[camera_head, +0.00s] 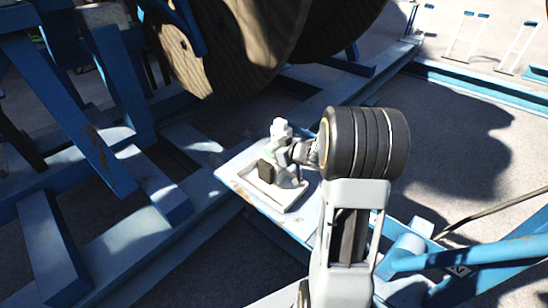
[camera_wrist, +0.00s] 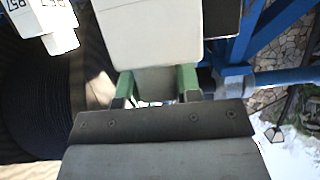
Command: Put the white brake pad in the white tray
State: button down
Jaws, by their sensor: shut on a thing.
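In the head view, the white brake pad (camera_head: 280,127) shows as a small pale block at my gripper (camera_head: 282,150), above the far side of the white tray (camera_head: 277,199). In the wrist view, the green fingertips of my gripper (camera_wrist: 155,82) are closed on the pale block (camera_wrist: 150,35), which fills the top middle. The tray is shallow and sits on a flat light ledge. A dark block (camera_head: 265,171) stands in its left part. My wrist hides some of the tray's right side. Whether the pad touches the tray cannot be told.
A large wooden cable reel (camera_head: 225,45) stands behind the ledge (camera_head: 238,172). Blue steel beams (camera_head: 60,95) rise at the left, and blue pipes (camera_head: 465,258) cross at the lower right. Shaded open ground (camera_head: 450,150) lies at the right.

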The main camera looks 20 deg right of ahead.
aim_at(271, 174)
jog(key=shift+f, duration=1.3)
jog(key=shift+f+b, duration=0.25)
jog(key=shift+b, duration=0.1)
jog(key=c, duration=0.8)
grip_release()
